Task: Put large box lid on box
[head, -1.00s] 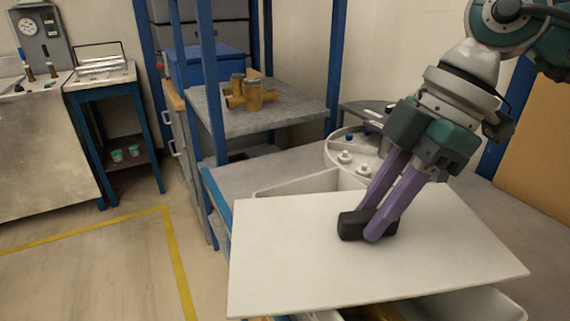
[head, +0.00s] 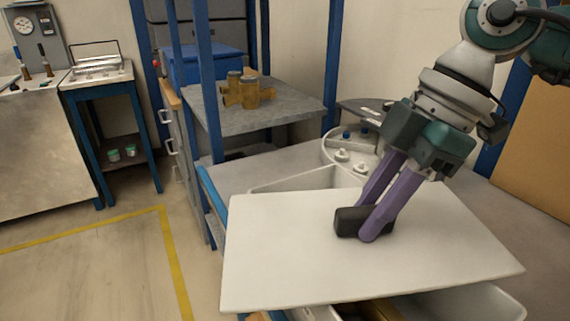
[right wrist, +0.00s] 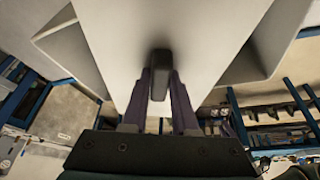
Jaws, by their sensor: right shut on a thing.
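The large box lid (head: 290,250) is a flat white panel with a black handle (head: 350,221) in its middle. My right gripper (head: 368,222) has its purple fingers shut on that handle. The lid hangs over the white box (head: 480,302), whose walls show below its front edge and behind its back edge. The lid looks slightly tilted. In the right wrist view, the fingers close on the black handle (right wrist: 160,72) and the white lid (right wrist: 158,25) covers the middle, with box walls on both sides. Whether the lid touches the box rim cannot be told. My left gripper is not in view.
A grey shelf (head: 290,108) with brass valve parts (head: 248,92) stands behind. A round white tray (head: 335,145) with small fittings is at the back of the bench. A blue post (head: 208,80) rises at the left. Open floor with a yellow line lies left.

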